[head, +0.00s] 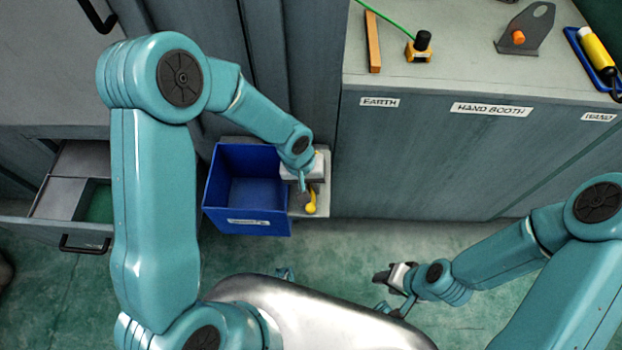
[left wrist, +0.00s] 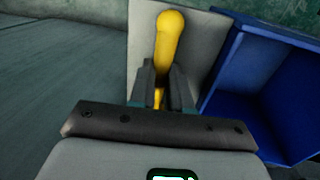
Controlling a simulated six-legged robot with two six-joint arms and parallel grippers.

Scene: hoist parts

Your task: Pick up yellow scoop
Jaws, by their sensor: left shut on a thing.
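The yellow scoop (head: 311,203) is at the small grey shelf (head: 323,201) just right of the blue bin. My left gripper (head: 303,184) reaches down over it and is shut on it. In the left wrist view the scoop's rounded yellow end (left wrist: 169,36) sticks out beyond the two dark fingers (left wrist: 164,88), and a bit of yellow shows between them. The rest of the scoop is hidden by the gripper. I cannot tell whether the scoop still touches the shelf. My right gripper (head: 388,278) is low over the floor, away from the scoop; its fingers are too small to read.
The open blue bin (head: 222,185) stands directly left of the shelf, close to my left gripper. Grey cabinets (head: 430,160) rise behind and right, with a yellow-black device (head: 419,48) on top. An open drawer (head: 70,190) juts out at far left.

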